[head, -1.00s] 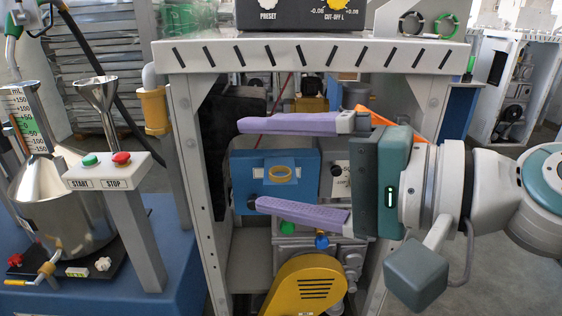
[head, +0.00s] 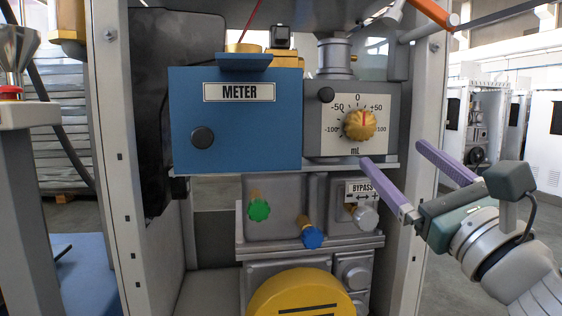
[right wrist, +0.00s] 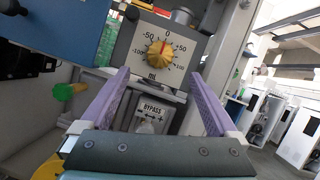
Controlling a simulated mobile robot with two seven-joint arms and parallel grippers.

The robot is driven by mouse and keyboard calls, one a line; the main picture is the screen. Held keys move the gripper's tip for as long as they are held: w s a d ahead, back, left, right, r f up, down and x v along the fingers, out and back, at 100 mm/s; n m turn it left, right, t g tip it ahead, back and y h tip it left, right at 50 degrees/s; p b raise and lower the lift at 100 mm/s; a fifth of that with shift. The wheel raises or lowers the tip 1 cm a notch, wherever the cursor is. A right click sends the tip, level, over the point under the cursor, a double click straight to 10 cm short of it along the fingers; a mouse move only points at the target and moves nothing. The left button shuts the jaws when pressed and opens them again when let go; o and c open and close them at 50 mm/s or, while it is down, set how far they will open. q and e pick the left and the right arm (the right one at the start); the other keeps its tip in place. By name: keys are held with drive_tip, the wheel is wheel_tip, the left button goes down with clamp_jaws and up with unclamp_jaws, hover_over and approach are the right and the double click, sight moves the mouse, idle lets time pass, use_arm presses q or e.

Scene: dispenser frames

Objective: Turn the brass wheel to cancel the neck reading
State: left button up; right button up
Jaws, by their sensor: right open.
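The brass wheel (head: 360,124) is a ribbed golden knob with a red mark, on a grey panel (head: 318,140) with a scale from -100 to +100 mL. The red mark points up, near 0. The wheel also shows in the right wrist view (right wrist: 160,53). My right gripper (head: 393,152) is open and empty, with purple fingers. Its tips are below and to the right of the wheel, apart from it. In the right wrist view the wheel appears above and between the open fingers (right wrist: 162,78). The neck scale is out of view. My left gripper is not in view.
A blue METER box (head: 238,125) stands left of the wheel panel. Below are a green knob (head: 259,210), a blue knob (head: 312,237) and a BYPASS knob (head: 364,217). A yellow housing (head: 300,296) is at the bottom. Frame posts (head: 425,150) flank the opening.

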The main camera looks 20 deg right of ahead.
sight(364, 126)
drive_tip(key=x, duration=0.9)
drive_tip(key=shift+w+d+r, duration=0.1)
drive_tip(key=shift+w+r, duration=0.05)
drive_tip(key=shift+w, duration=0.2)
drive_tip(key=shift+c, duration=0.2)
drive_tip(key=c, duration=1.3)
